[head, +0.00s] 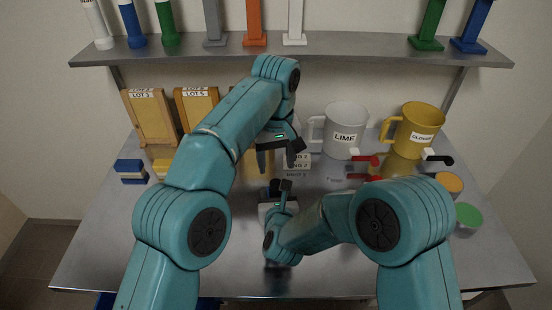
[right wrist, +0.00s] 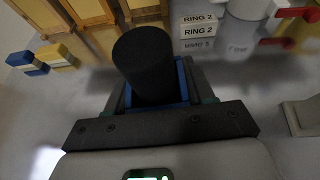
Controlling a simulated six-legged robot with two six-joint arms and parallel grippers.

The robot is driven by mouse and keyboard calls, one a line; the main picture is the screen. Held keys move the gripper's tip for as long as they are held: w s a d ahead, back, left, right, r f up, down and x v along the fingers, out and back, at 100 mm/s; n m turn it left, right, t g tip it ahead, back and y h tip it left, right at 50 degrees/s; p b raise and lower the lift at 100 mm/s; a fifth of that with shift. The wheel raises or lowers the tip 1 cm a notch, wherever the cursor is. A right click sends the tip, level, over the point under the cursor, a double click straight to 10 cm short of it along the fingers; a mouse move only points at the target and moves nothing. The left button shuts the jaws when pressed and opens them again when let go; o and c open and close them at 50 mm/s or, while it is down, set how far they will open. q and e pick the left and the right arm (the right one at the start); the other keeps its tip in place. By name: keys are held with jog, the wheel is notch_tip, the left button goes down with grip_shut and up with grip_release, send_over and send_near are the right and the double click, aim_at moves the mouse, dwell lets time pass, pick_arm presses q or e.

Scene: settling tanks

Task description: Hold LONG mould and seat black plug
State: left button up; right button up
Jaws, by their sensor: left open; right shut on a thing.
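A thick black cylinder, which looks like the black plug (right wrist: 145,60), stands up between the fingers of my right gripper (right wrist: 155,98) in the right wrist view. Blue shows beside its lower part; I cannot tell whether this is a pad or part of the thing. In the head view my right gripper (head: 276,190) is low over the table's middle, just below the left one. My left gripper (head: 281,151) is open and empty, its fingers pointing down above the table. I can read no LONG label; a yellowish thing (head: 258,167) behind the left gripper is mostly hidden.
Wooden frames marked LOT (head: 152,117) lean at the back left. Small blue (head: 131,171) and yellow blocks lie before them. A white LIME jug (head: 344,128) and a yellow jug (head: 411,130) stand at the back right with taps. Coloured posts line the shelf (head: 330,45). The front left table is clear.

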jog(key=o, duration=1.4)
jog(key=shift+c, duration=0.2)
jog(key=shift+s, duration=0.1)
jog(key=a+v, duration=0.1)
jog(key=v, duration=1)
jog(key=shift+s+d+r, duration=0.15)
jog(key=shift+s+d, duration=0.25)
jog(key=shift+d, duration=0.1)
jog(key=shift+s, duration=0.1)
